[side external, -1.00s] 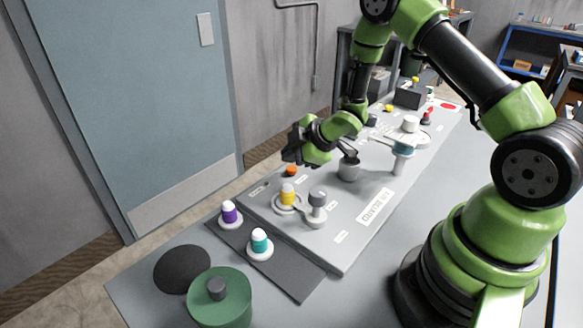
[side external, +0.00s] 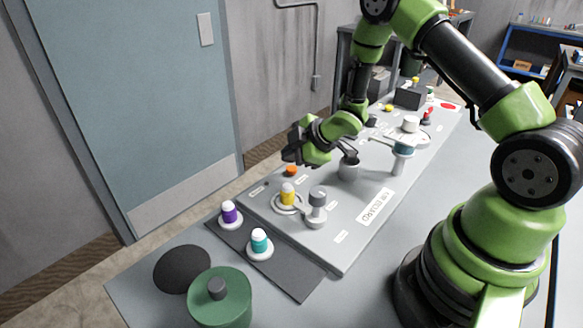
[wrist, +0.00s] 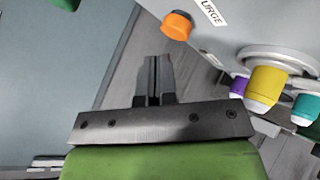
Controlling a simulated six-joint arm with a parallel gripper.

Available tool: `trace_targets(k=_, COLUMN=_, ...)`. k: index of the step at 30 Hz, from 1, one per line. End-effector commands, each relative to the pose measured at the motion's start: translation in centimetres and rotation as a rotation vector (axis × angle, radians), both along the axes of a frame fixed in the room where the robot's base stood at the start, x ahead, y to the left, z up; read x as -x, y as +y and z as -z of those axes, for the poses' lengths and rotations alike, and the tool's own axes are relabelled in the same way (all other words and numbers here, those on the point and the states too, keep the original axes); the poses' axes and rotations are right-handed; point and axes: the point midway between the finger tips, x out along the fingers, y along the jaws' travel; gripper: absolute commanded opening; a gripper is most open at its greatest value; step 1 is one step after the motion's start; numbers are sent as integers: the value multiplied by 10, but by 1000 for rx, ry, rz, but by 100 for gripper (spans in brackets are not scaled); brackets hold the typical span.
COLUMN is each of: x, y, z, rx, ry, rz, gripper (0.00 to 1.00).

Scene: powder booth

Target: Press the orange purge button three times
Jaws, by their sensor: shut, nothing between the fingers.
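The orange purge button (side external: 291,171) sits near the back left edge of the grey control board, just below my gripper (side external: 290,152) in the side external view. In the wrist view the orange button (wrist: 176,27) is near the top, beside a white label (wrist: 211,12) reading "URGE". My gripper's fingers (wrist: 154,75) are together with nothing between them. The fingertips show apart from the button in the wrist view. The exact gap in height is hard to tell.
A yellow-capped bottle (side external: 288,195) and a grey knob (side external: 318,203) stand on the board near the button. Purple-capped (side external: 229,213) and teal-capped (side external: 260,243) ones stand on a dark mat at its left. A green round container (side external: 222,302) is at the front left.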

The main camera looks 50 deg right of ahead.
Motion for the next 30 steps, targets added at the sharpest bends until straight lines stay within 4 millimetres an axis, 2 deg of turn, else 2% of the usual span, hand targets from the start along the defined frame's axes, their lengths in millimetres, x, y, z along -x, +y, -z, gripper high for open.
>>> trace_targets(k=11, x=0, y=0, z=8, rx=0, ry=1, rz=-1, gripper=0)
trace_targets(k=30, x=0, y=0, z=11, rx=0, ry=0, rz=0, gripper=0)
